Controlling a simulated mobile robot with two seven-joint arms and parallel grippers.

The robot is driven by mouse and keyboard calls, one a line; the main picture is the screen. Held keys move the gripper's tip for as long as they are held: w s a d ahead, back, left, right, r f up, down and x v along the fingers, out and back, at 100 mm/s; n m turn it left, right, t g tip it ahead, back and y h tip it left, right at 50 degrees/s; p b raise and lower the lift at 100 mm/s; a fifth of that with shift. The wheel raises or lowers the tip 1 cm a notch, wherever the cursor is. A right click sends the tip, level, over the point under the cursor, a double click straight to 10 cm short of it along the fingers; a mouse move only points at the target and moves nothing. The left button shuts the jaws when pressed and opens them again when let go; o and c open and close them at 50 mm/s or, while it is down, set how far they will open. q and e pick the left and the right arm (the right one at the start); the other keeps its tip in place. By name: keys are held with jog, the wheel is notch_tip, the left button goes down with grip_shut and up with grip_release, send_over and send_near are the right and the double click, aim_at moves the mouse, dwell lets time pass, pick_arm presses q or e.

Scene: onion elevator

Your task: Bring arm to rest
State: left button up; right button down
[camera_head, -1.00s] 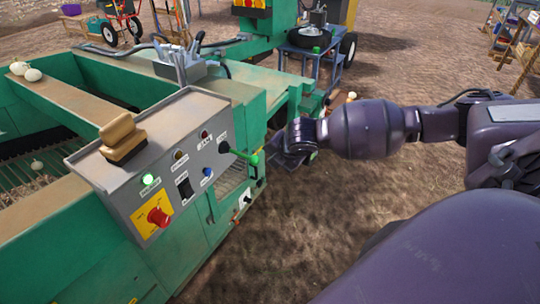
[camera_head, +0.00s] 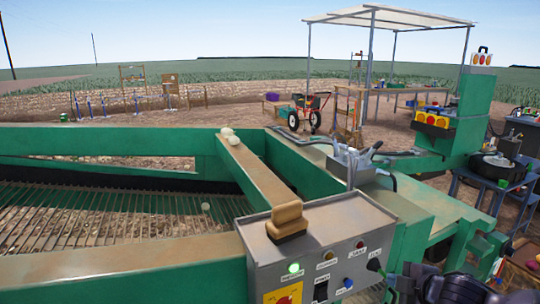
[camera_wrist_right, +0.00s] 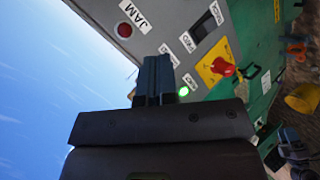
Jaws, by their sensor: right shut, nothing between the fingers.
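My right gripper (camera_head: 402,284) is at the lower right of the head view, beside the right end of the grey control box (camera_head: 262,250). Part of it is cut off by the picture edge. In the right wrist view its dark fingers (camera_wrist_right: 153,72) are together and hold nothing. They point towards the control box face (camera_wrist_right: 165,25), which shows sideways. I cannot tell whether they touch it. My left gripper is in neither view.
A green light (camera_head: 294,268) glows on the box. A wooden-handled brush (camera_head: 287,217) lies on top. The green machine's frame (camera_head: 100,140) fills the left. A red stop knob (camera_wrist_right: 222,67) shows in the wrist view.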

jog(key=s+a+f+m+t+y, duration=0.1)
jog(key=s+a+f+m+t, duration=0.1)
jog(key=s+a+f+m, duration=0.35)
jog(key=s+d+f+m+h, duration=0.1)
jog(key=s+f+m+h, duration=0.1)
jog(key=s+f+m, duration=0.3)
jog(key=s+d+f+m+g+h, duration=0.1)
jog(key=s+d+f+m+h, duration=0.1)
jog(key=s+f+m, duration=0.3)
jog(key=s+f+h, duration=0.1)
jog(key=s+f, duration=0.3)
jog(key=s, duration=0.5)
jog(key=shift+d+f, duration=0.15)
jog(key=shift+d, duration=0.15)
jog(key=shift+s+m, duration=0.1)
jog(key=shift+m, duration=0.15)
